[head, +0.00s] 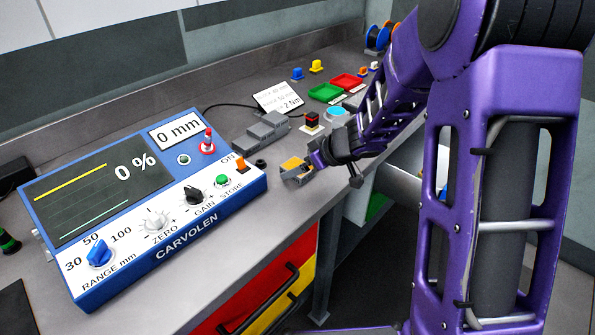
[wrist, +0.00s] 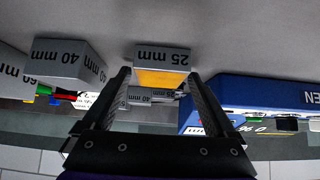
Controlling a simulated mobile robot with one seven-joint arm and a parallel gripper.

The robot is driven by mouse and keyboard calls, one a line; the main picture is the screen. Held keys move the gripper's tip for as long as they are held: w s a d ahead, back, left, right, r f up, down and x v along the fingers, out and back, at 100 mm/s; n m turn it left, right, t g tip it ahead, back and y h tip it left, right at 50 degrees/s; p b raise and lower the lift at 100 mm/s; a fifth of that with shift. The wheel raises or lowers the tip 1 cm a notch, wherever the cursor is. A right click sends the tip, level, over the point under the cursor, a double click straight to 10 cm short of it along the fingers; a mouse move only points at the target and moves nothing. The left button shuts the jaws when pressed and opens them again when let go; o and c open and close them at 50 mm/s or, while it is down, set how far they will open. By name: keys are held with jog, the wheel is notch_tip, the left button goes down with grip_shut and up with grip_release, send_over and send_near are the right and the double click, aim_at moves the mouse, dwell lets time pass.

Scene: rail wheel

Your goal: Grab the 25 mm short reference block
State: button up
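The 25 mm reference block (wrist: 162,56) is grey with a yellow-orange face and its label shows upside down in the wrist view. In the head view the block (head: 294,165) sits on the grey bench near the front edge, right of the blue instrument. My gripper (wrist: 160,72) is open, with its fingertips on either side of the block and the block's end between or just beyond them. A narrow gap seems to show beside each finger; contact cannot be told. In the head view my gripper (head: 311,163) reaches the block from the right.
A 40 mm block (wrist: 62,62) stands beside my gripper in the wrist view. Grey blocks (head: 262,132) lie behind the 25 mm block in the head view. The blue CARVOLEN instrument (head: 150,205) is close on the left. Red and green trays (head: 326,92) lie farther back.

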grip_shut()
jog(key=shift+r, duration=0.1)
dwell(0.3)
